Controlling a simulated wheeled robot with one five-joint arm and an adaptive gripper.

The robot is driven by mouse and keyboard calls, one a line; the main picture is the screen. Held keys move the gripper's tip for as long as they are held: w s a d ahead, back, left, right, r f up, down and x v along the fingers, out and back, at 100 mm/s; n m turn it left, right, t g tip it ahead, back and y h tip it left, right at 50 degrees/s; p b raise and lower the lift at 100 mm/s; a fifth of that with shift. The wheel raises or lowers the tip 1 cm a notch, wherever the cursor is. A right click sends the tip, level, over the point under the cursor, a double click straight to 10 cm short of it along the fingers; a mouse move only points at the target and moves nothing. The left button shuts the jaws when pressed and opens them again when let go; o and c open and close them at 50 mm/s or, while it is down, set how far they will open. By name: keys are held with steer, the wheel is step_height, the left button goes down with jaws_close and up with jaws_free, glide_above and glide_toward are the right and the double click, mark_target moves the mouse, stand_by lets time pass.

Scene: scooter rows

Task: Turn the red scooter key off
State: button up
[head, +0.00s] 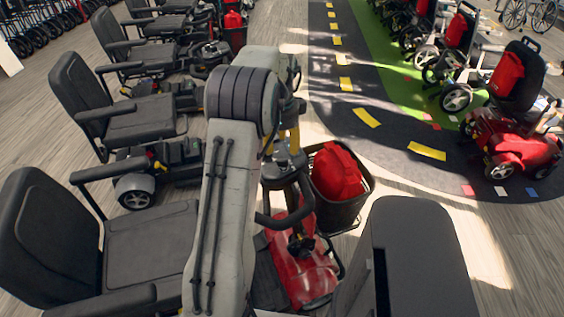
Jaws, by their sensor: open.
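The red scooter (303,268) stands just in front of me, its red front body low and partly behind my arm. Its dark tiller (284,182) rises beside a black front basket (343,210) that holds a red bag (337,172). My arm reaches forward over the scooter. My gripper (283,142) hangs from its far end, just above the top of the tiller, partly hidden by the arm. The key itself cannot be made out. I cannot tell whether the gripper touches the tiller.
A row of dark seats and scooters (143,117) runs along the left, with one large seat (150,240) close by. Another red scooter (515,140) stands at the right. A dark lane with yellow dashes (367,118) and wooden floor are clear at right centre.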

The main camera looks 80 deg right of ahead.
mark_target(282, 161)
steer(key=shift+m, duration=0.8)
steer(key=shift+d+f, duration=0.15)
steer(key=shift+f, duration=1.7)
steer(key=shift+d+f, duration=0.15)
steer(key=shift+f, duration=1.65)
jaws_close()
